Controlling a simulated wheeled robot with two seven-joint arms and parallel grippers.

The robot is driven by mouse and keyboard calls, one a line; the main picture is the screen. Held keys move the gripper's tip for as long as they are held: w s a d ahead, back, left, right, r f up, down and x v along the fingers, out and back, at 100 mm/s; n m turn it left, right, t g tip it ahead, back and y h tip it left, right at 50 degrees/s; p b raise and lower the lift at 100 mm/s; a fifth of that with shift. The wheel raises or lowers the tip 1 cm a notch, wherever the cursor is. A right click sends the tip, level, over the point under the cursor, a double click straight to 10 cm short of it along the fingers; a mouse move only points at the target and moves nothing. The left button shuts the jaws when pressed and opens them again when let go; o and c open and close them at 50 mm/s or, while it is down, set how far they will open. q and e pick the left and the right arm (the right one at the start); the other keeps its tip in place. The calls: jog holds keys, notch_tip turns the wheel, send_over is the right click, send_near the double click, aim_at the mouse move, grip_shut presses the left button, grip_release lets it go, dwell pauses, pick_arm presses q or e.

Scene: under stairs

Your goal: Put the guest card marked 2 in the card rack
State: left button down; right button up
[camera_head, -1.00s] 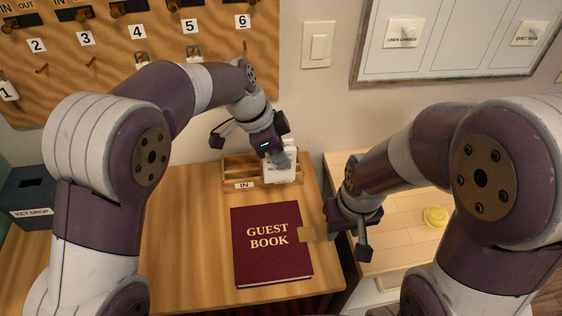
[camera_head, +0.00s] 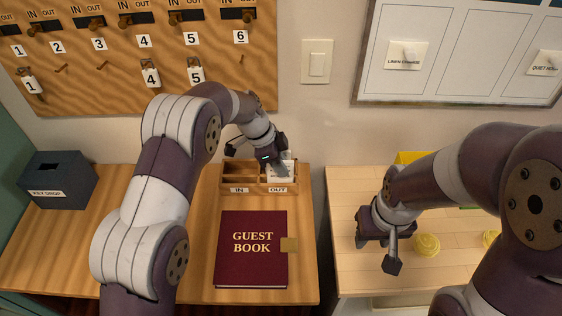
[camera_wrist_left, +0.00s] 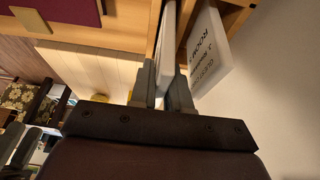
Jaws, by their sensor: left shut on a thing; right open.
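The wooden card rack (camera_head: 232,180) stands at the back of the desk, with compartments labelled IN and OUT. My left gripper (camera_head: 280,170) is at its right, OUT side, fingers pointing down and shut on a white card (camera_wrist_left: 166,38), seen edge-on between the fingers in the left wrist view. The held card's face and number cannot be read there. A second white card with printed text (camera_wrist_left: 209,55) stands beside it, apart from the fingers. In the head view the cards overlap at the OUT compartment. My right gripper (camera_head: 379,250) is open and empty above the right-hand table.
A dark red guest book (camera_head: 250,265) lies on the desk in front of the rack. A key drop box (camera_head: 60,182) stands at the left. A key board (camera_head: 110,85) hangs on the wall. Yellow round things (camera_head: 427,244) lie on the right-hand table (camera_head: 350,200).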

pick_arm(q)
jog(key=shift+a+f, duration=0.25)
jog(key=shift+f, duration=0.05)
jog(key=shift+w+a+f, duration=0.1)
jog(key=shift+a+f, duration=0.05)
jog(key=shift+a, duration=0.2)
jog(key=shift+d+f+b, duration=0.2)
jog(key=shift+d+b, duration=0.05)
jog(key=shift+b, duration=0.1)
jog(key=c, duration=1.2)
grip_release()
jog(key=shift+d+r, duration=0.1)
jog(key=shift+o, duration=0.5)
jog(key=shift+a, duration=0.2)
pick_arm(e)
jog(key=shift+a, duration=0.4)
